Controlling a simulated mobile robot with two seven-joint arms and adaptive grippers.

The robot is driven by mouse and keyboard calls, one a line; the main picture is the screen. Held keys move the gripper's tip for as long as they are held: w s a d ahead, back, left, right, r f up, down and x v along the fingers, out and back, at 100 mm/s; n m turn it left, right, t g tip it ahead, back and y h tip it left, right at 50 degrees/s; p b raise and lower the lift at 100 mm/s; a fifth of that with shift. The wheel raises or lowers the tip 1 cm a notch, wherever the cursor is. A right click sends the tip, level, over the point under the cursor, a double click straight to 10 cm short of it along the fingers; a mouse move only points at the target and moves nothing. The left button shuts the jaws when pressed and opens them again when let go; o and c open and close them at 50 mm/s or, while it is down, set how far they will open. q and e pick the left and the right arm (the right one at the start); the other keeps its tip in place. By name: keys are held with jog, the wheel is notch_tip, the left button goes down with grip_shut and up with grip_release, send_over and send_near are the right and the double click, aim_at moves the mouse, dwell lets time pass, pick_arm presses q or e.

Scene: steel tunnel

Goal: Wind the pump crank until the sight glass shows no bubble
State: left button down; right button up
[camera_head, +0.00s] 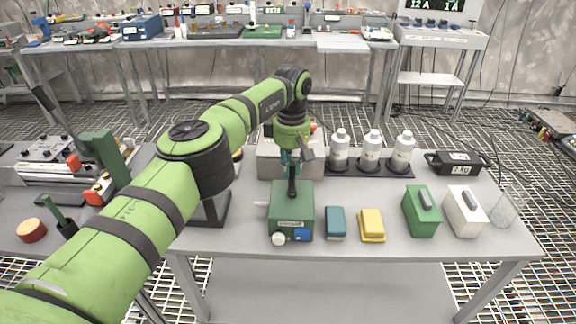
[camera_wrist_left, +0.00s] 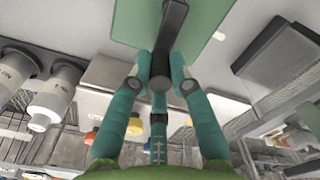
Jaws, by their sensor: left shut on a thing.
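The pump is a green box (camera_head: 291,215) on the near table, with a dark crank (camera_head: 292,187) on its top. Its front carries a small label, a blue patch and a round white part. I cannot tell which part is the sight glass or whether a bubble shows. My left gripper (camera_head: 291,170) points down over the box, shut on the crank's upright handle. In the left wrist view, its teal fingers (camera_wrist_left: 160,84) close around the dark crank handle, and the crank arm (camera_wrist_left: 172,22) runs over the green box top (camera_wrist_left: 205,22). My right gripper is out of view.
Teal (camera_head: 335,222) and yellow (camera_head: 371,225) blocks sit right of the pump, then green (camera_head: 422,211) and white (camera_head: 464,211) boxes with dark handles. White bottles (camera_head: 371,152) stand in a rack behind. A grey box (camera_head: 280,160) stands close behind the pump. The table front is clear.

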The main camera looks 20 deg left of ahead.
pick_arm(q)
jog(key=shift+d+m, duration=0.15)
jog(key=shift+m, duration=0.25)
jog(key=shift+w, duration=0.1)
jog(key=c, duration=1.1)
grip_release()
